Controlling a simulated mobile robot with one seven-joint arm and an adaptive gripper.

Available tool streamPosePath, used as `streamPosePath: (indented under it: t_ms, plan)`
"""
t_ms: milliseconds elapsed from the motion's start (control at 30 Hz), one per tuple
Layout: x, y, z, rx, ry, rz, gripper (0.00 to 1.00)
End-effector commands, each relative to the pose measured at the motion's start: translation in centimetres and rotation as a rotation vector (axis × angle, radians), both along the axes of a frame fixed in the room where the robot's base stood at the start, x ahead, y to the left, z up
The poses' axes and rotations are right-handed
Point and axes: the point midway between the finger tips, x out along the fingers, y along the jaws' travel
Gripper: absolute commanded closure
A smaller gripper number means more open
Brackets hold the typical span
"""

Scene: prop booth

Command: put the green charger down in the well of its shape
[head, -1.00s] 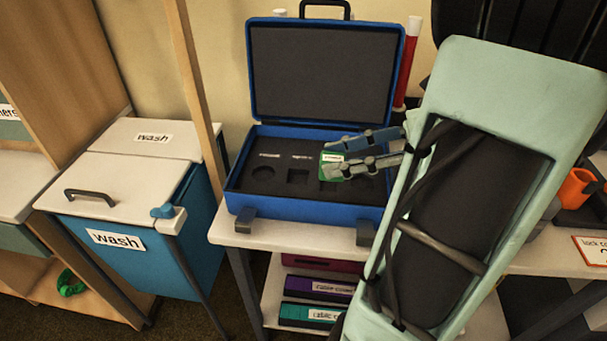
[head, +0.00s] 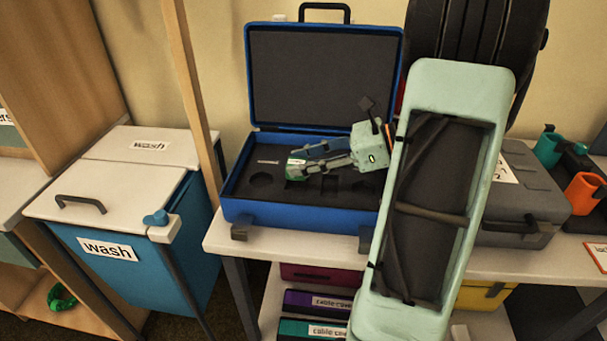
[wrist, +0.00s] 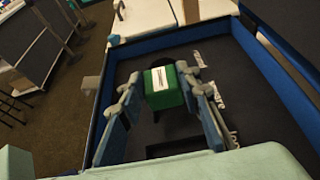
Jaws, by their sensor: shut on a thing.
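The green charger (head: 295,169), a small block with a white label, is held between the fingers of my gripper (head: 302,161). In the wrist view the charger (wrist: 163,90) has a finger on either side, and my gripper (wrist: 163,98) is shut on it. It is over the dark foam of the open blue case (head: 290,212), towards the left part. The foam has a row of cut wells; a leftmost one (head: 260,180) shows clear of the charger. In the wrist view a square-cornered well (wrist: 180,147) lies nearer me than the charger. Whatever lies directly under the charger is partly hidden.
The case's raised lid (head: 322,75) stands behind the foam, and its rim surrounds the wells. White labels lie along the foam. A blue wash bin (head: 130,245) stands left, a grey case (head: 530,200) right. Orange and teal cups are farther right.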

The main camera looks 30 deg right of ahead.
Motion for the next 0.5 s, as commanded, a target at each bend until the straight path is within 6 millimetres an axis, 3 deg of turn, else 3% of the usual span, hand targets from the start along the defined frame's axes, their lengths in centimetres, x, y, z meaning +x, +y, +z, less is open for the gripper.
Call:
streamPosePath:
  t_ms: [167,500]
  plan:
    - [-0.1,0.0,-2.9,0.003,0.002,0.0,0.95]
    - [-0.1,0.0,-3.1,0.001,0.0,0.001,0.95]
